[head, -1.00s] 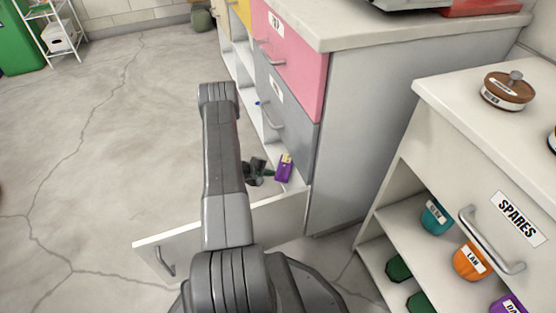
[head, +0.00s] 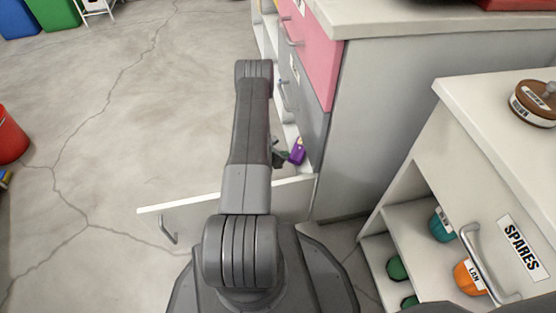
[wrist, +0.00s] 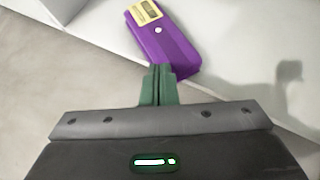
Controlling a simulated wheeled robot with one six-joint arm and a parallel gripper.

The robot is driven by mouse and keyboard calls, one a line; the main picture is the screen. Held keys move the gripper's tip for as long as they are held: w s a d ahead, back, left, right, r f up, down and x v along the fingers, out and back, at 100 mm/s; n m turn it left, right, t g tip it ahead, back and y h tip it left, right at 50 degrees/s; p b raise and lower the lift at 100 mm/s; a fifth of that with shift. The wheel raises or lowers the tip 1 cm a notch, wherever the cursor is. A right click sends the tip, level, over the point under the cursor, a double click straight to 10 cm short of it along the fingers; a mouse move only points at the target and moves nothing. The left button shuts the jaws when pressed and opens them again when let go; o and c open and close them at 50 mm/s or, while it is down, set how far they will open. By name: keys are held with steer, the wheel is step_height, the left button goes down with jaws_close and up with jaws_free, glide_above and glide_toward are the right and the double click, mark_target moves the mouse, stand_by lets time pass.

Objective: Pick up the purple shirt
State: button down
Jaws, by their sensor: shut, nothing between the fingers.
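In the head view my gripper (head: 279,155) is partly hidden behind my arm, just left of the bundle.
The drawer's white front panel with its handle (head: 167,230) juts out across the floor. The grey cabinet side (head: 370,110) stands close on the right. A SPARES unit (head: 470,150) is further right. Open floor lies left, with a red bin (head: 10,135).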

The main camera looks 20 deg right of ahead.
mark_target(294, 152)
steer(key=w+d, duration=0.1)
steer(key=d+b, duration=0.1)
steer(key=d, duration=0.1)
steer(key=w+d+f+b, duration=0.1)
steer(key=d, duration=0.1)
steer(key=shift+w+d, duration=0.25)
steer(key=shift+w, duration=0.1)
steer(key=shift+f+b, duration=0.25)
steer(key=shift+b, duration=0.25)
steer(key=shift+a+f, duration=0.1)
steer(key=shift+s+a, duration=0.1)
steer(key=shift+s+a+f, duration=0.15)
steer(key=shift+s+a, duration=0.4)
steer(key=shift+a, duration=0.3)
steer(key=shift+r+p, duration=0.3)
steer(key=shift+r, duration=0.4)
steer(key=shift+w+a+b, duration=0.15)
steer(key=shift+b, duration=0.15)
